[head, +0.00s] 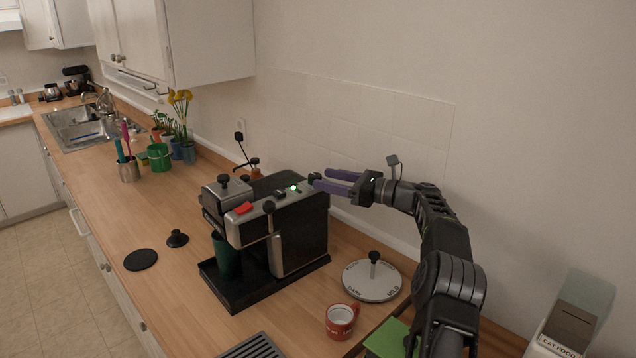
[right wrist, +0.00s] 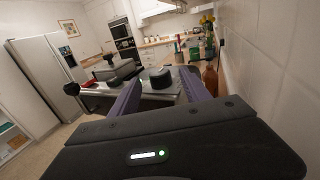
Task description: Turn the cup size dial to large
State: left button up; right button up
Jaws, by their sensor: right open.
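The coffee machine (head: 300,235), silver and black, stands on the wooden counter. A small black knob (head: 315,178) sits at its back right top corner. In the right wrist view a dark round knob (right wrist: 160,77) shows between the fingers. My right gripper (head: 322,180) is open, its purple fingers reaching left to this knob; contact is not clear. Another black knob (head: 268,207) is on the machine's front edge, beside a red switch (head: 243,208). No cup size marking is readable. My left gripper is not in view.
A dark green cup (head: 226,258) stands on the machine's drip tray. A white disc marked DARK and MILD (head: 366,292), with a black knob, and a red mug (head: 340,322) are on the counter nearby. The tiled wall (head: 400,115) is close behind my right gripper.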

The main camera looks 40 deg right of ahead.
jog(key=v, duration=0.3)
jog(key=shift+s+d+b, duration=0.1)
jog(key=shift+s+b, duration=0.2)
jog(key=shift+b, duration=0.1)
